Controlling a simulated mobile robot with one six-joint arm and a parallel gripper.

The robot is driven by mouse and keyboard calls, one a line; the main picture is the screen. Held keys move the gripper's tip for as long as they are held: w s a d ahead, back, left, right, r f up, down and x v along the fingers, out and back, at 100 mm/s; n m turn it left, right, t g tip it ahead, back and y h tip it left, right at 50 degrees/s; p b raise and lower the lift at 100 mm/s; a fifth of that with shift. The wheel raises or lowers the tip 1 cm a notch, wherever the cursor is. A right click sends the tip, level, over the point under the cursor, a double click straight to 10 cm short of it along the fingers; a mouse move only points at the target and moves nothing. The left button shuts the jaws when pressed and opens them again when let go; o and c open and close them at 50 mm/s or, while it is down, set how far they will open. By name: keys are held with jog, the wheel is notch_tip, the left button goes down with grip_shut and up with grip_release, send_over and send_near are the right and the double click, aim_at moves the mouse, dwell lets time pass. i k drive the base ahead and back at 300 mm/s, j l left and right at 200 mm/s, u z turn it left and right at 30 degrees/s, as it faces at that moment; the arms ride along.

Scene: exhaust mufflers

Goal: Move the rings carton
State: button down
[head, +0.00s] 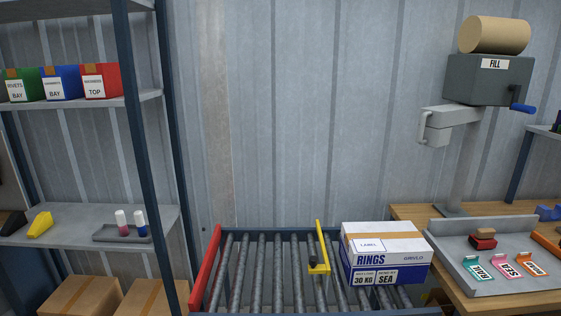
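The rings carton (385,254) is a white and blue box with "RINGS", "30 KG" and "SEA" printed on its front. It has a brown tape strip and a white label on top. It sits upright on the right part of the roller conveyor (265,231), close to the yellow stop piece (321,252) on its left. My gripper is not in the head view.
A red bar (206,266) edges the conveyor's left side, and the rollers between it and the yellow piece are bare. A blue-framed shelf (140,130) stands left. A wooden bench (420,212) with a grey tray (515,286) and a fill machine (488,82) stands right.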

aim_at(387, 252)
jog(key=i+l+u, duration=0.1)
jog(key=i+l, duration=0.15)
jog(key=i+l+u, duration=0.1)
jog(key=i+l, duration=0.15)
jog(key=l, duration=0.25)
jog(key=i+l+u, duration=0.1)
jog(key=i+l, duration=0.15)
jog(key=l, duration=0.15)
jog(key=i+l+u, duration=0.1)
jog(key=i+l, duration=0.15)
jog(key=l, duration=0.15)
jog(key=i+l+u, duration=0.1)
jog(key=l, duration=0.35)
jog(key=i, duration=0.1)
